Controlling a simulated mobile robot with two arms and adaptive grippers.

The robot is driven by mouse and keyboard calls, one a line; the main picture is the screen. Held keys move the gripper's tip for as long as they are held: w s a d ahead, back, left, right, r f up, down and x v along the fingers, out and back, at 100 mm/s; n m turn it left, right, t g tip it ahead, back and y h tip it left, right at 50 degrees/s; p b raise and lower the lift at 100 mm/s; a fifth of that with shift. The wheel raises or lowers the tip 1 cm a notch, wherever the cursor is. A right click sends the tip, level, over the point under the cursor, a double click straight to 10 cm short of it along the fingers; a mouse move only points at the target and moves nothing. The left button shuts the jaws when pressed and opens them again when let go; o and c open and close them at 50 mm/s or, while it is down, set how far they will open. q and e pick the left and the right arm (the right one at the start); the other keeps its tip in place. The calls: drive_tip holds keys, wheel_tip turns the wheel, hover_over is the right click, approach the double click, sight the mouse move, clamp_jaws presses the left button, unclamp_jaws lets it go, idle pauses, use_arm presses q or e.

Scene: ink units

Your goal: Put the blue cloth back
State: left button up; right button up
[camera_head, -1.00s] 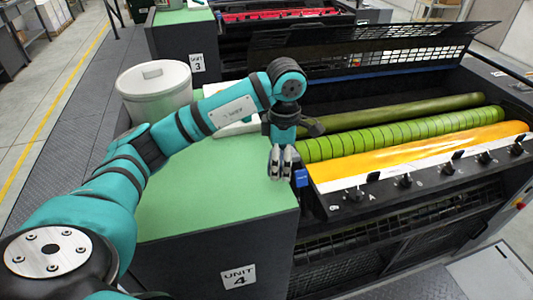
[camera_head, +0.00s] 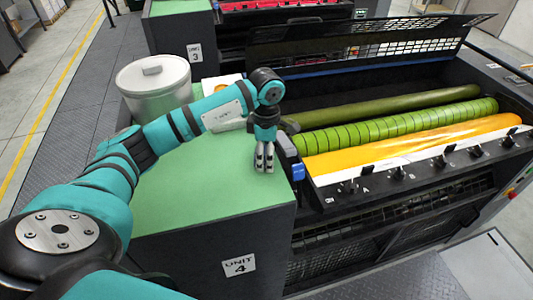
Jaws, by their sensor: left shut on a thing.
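My left gripper (camera_head: 264,158) points down over the right part of the green top (camera_head: 175,205) of unit 4, near the ink rollers. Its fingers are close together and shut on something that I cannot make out. I see no clear blue cloth between them. A small blue piece (camera_head: 298,171) shows at the machine's left corner, right of the fingers and apart from them; I cannot tell whether it is cloth. My right gripper is not in view.
A grey lidded bin (camera_head: 155,90) stands at the far left of the green top. The green roller (camera_head: 400,125) and the orange ink (camera_head: 410,145) lie to the right. The front of the green top is clear.

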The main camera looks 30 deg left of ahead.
use_arm(q)
drive_tip(key=o, duration=1)
drive_tip(key=shift+o, duration=0.2)
wheel_tip(320, 180, up, 11)
drive_tip(key=b, duration=0.2)
drive_tip(key=shift+b, duration=0.4)
drive_tip(key=shift+r, duration=0.6)
